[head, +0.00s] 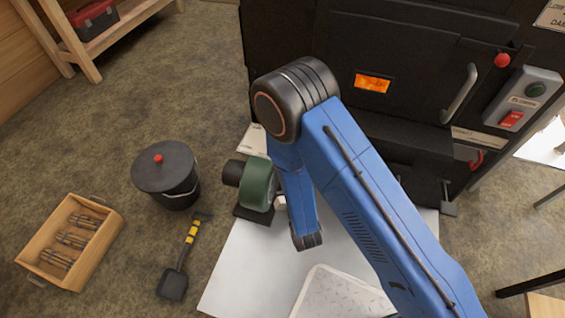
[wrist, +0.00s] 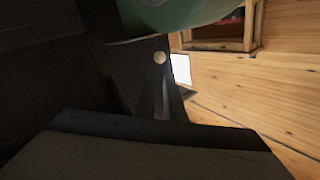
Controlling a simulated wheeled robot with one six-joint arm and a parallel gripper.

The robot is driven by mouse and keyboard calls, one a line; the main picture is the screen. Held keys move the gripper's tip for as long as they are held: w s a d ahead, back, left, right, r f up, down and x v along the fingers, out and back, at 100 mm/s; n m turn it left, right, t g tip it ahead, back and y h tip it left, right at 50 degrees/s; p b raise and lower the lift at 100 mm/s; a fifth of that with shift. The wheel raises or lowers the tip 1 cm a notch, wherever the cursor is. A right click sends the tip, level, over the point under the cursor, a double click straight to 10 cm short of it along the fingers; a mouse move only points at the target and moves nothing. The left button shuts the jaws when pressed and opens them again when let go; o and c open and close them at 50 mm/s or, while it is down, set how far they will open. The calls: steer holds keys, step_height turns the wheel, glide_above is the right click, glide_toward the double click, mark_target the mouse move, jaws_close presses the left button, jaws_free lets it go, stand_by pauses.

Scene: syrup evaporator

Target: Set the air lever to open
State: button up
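A green blower (head: 258,184) with a dark motor sits on the floor at the front of the black evaporator. A small pale knob (head: 280,202) shows beside it, partly behind my arm. In the wrist view a round pale knob (wrist: 160,58) stands near a grey bar, below the green housing (wrist: 185,14). It may be the air lever's knob; its setting cannot be read. My gripper's fingers are hidden in the head view, beyond the forearm's lower end. A broad dark shape across the bottom of the wrist view seems to be my gripper (wrist: 150,150); its opening cannot be judged.
The evaporator front (head: 410,60) has a glowing window, a handle and a red knob (head: 502,60). A switch box (head: 528,98) is at right. A lidded black bucket (head: 167,175), a shovel (head: 183,260) and a wooden crate (head: 105,232) lie left; floor between them is clear.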

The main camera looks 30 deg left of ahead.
steer(key=w+m+g, duration=0.1)
steer(key=w, duration=0.1)
steer(key=w+r+m+g, duration=0.1)
steer(key=w, duration=0.1)
steer(key=w+d+r+m+g+y, duration=0.1)
steer(key=w+m, duration=0.1)
steer(key=w, duration=0.1)
steer(key=shift+r, duration=0.1)
jaws_close()
steer(key=w+d+r+m+g, duration=0.3)
steer(key=w+d+g, duration=0.1)
steer(key=shift+y, duration=0.3)
steer(key=x, duration=0.9)
steer(key=shift+s+a+f, duration=0.15)
steer(key=shift+a+f, duration=0.05)
steer(key=shift+f, duration=0.1)
steer(key=shift+s+a+f, duration=0.15)
steer(key=shift+s+a, duration=0.1)
steer(key=shift+a, duration=0.3)
steer(key=shift+s+a+f, duration=0.2)
steer(key=shift+s+a, duration=0.05)
steer(key=shift+a, duration=0.25)
steer(key=shift+s+a+f, duration=0.25)
steer(key=shift+s+a, duration=0.05)
steer(key=shift+a, duration=0.35)
steer(key=shift+s+a, duration=0.15)
